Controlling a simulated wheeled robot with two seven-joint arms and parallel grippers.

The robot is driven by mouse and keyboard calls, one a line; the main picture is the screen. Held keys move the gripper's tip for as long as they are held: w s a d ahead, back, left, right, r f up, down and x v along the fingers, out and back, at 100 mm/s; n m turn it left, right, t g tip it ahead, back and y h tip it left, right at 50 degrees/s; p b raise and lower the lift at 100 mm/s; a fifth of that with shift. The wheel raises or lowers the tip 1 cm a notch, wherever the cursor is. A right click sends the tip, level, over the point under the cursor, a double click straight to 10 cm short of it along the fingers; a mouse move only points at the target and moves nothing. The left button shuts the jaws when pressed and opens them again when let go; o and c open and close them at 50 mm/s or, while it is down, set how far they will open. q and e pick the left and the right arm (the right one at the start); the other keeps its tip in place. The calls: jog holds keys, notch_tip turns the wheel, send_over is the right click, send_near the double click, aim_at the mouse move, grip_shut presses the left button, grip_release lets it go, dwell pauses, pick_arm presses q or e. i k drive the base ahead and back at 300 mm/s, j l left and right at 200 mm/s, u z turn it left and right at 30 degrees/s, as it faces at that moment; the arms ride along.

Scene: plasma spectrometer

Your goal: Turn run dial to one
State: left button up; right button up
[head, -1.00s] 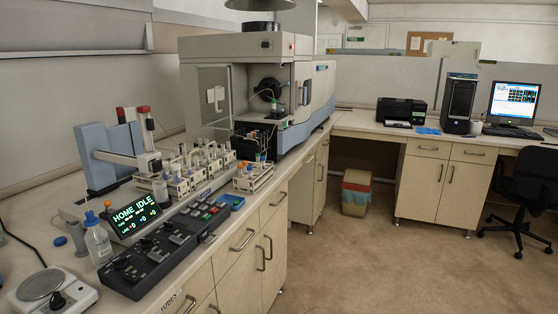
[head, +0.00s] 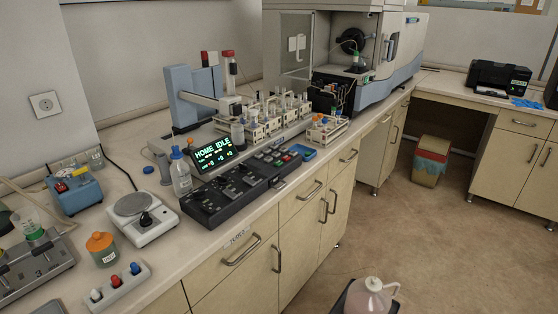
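A black control panel (head: 235,192) lies along the front of the left bench, with several dark knobs on its left part and coloured buttons on its right part. Which knob is the run dial, and where it points, is too small to tell. A tilted display (head: 213,153) behind the panel reads "HOME IDLE" in green, with smaller lines below. Neither of my grippers shows in the head view.
A wash bottle (head: 181,175) stands just left of the display. Racks of vials (head: 262,127) and a blue-white sampler arm (head: 195,95) stand behind the panel. An orange-capped jar (head: 101,248) and a switch strip (head: 118,286) are at front left. The floor right of the cabinets is largely open.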

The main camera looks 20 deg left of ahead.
aim_at(243, 169)
jog(key=i+l+u, duration=0.25)
jog(key=i+l, duration=0.2)
jog(key=i, duration=0.15)
jog(key=i+l+u, duration=0.25)
jog(key=i+l, duration=0.3)
